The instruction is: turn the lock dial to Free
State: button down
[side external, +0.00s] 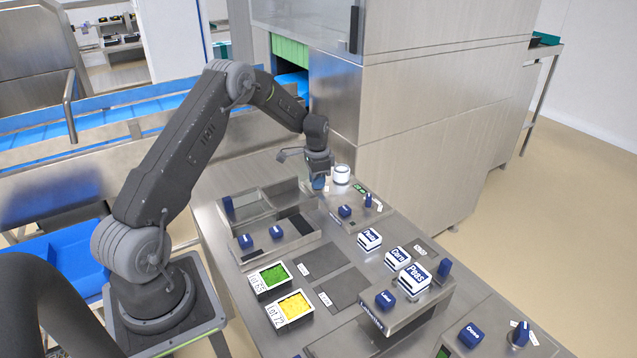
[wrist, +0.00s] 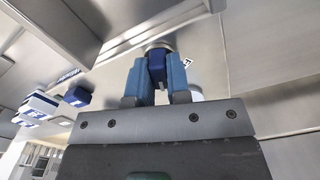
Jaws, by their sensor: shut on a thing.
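In the wrist view, a dark blue dial (wrist: 157,65) on a round metal base stands between the two blue fingers of my gripper (wrist: 157,82). The fingers are closed against its sides. I take it for the lock dial; its lettering cannot be read. A small white label with dark marks (wrist: 187,63) lies just right of it. In the side external view, my gripper (side external: 318,184) reaches down to the far end of the metal console (side external: 225,270), and the dial is mostly hidden by the fingers. Which position the dial points to cannot be told.
A white round container (side external: 341,175) stands just right of my gripper. A small green display (side external: 360,188) and another blue dial (side external: 368,201) are close by. Labelled blocks such as Peas (side external: 414,279) and a green-filled tray (side external: 270,281) sit nearer the front. A steel cabinet (side external: 420,120) rises behind.

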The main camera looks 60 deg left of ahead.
jog(key=shift+n, duration=0.6)
jog(key=n, duration=0.4)
jog(key=shift+n, duration=0.5)
jog(key=n, duration=0.4)
jog(key=c, duration=1.2)
grip_release()
jog(key=shift+r, duration=3.5)
